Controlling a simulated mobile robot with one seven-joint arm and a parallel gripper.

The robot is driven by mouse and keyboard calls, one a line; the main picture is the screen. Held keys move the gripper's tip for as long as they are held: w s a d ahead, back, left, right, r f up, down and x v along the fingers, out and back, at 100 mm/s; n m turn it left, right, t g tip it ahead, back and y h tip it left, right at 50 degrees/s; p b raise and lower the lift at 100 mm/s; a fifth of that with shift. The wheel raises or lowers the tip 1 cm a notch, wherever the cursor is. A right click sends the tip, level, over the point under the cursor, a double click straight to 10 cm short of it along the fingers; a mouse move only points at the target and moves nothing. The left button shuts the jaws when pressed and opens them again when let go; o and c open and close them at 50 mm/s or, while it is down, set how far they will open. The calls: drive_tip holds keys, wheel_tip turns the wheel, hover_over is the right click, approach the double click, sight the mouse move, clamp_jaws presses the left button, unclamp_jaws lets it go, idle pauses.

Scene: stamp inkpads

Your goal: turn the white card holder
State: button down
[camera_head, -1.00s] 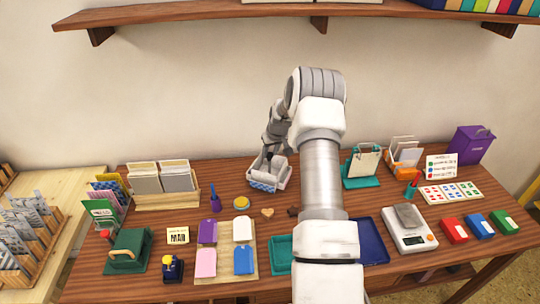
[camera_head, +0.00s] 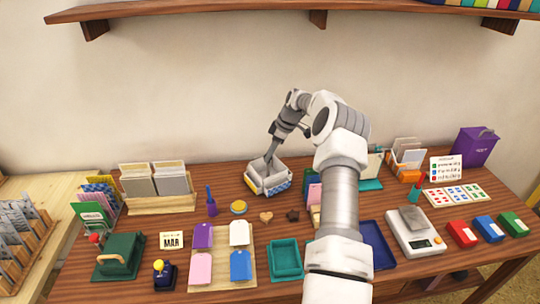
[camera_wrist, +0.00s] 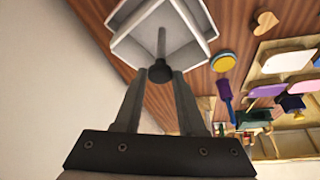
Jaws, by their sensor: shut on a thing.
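The white card holder (camera_head: 253,181) stands on the wooden table towards the back, near the wall. It has white compartment walls and patterned panels, with blue and some yellow showing at its lower right. In the wrist view the holder (camera_wrist: 135,48) shows from above, with a grey post rising from its middle to a dark knob. In the wrist view my gripper's fingers (camera_wrist: 160,72) close around the knob. The far faces of the holder are hidden.
A wooden rack with grey cards (camera_head: 157,206) stands to the left. A purple stamp (camera_head: 211,208), a yellow round pad (camera_head: 238,207), a wooden heart (camera_head: 266,216) and a teal tray (camera_head: 286,260) lie in front. My arm covers part of the table to the right.

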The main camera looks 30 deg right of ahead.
drive_tip(key=shift+w+d+n+g+y+p, duration=0.1)
drive_tip(key=shift+n+g+y+p, duration=0.2)
drive_tip(key=shift+n, duration=0.8)
drive_tip(key=shift+w+n+g+y+p, duration=0.1)
drive_tip(key=shift+n+g, duration=0.3)
drive_tip(key=shift+n, duration=1)
drive_tip(key=c, duration=0.5)
unclamp_jaws()
drive_tip(key=shift+r, duration=0.15)
